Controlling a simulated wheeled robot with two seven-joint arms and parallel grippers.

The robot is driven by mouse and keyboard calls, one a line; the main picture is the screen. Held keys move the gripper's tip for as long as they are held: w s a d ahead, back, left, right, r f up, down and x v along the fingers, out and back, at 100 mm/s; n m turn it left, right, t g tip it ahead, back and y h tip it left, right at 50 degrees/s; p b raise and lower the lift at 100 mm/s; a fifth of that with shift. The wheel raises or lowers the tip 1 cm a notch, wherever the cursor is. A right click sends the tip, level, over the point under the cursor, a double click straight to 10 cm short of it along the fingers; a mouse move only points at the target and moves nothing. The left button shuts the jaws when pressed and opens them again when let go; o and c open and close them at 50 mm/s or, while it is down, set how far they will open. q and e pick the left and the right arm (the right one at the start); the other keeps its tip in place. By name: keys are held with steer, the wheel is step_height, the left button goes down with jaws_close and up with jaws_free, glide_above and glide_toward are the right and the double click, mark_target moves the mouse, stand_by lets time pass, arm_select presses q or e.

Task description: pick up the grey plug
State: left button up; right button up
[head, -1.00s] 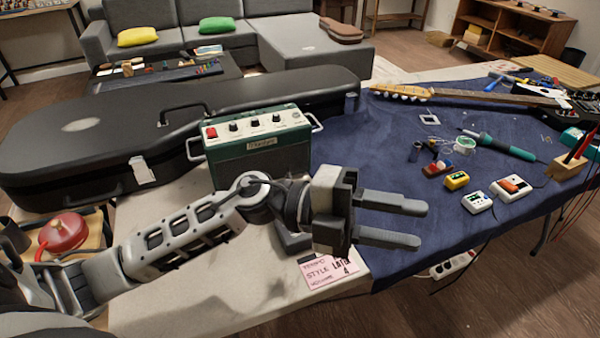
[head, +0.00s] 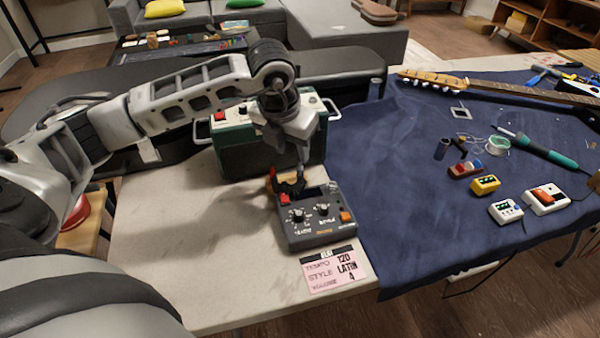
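My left gripper (head: 296,165) points down at the back edge of a dark grey control box (head: 322,228) with knobs and red and orange buttons. Its fingers show nearly edge-on, so the gap between them cannot be judged. A small dark shape (head: 290,186) shows at the fingertips, by the box's back left corner. I cannot tell whether it is the grey plug, a cable end or part of a finger. I cannot make out the grey plug for certain anywhere. My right gripper is not in view.
A green amplifier (head: 232,150) stands right behind the gripper, partly hidden by my arm. A pink card (head: 334,272) lies in front of the box. The blue cloth (head: 400,215) on the right holds small pedals, a soldering iron (head: 545,150) and a guitar. The pale tabletop (head: 190,240) at left is clear.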

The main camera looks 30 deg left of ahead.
mark_target(299, 166)
arm_select(q)
steer(key=x, duration=0.7)
steer(key=shift+w, duration=0.4)
jaws_close()
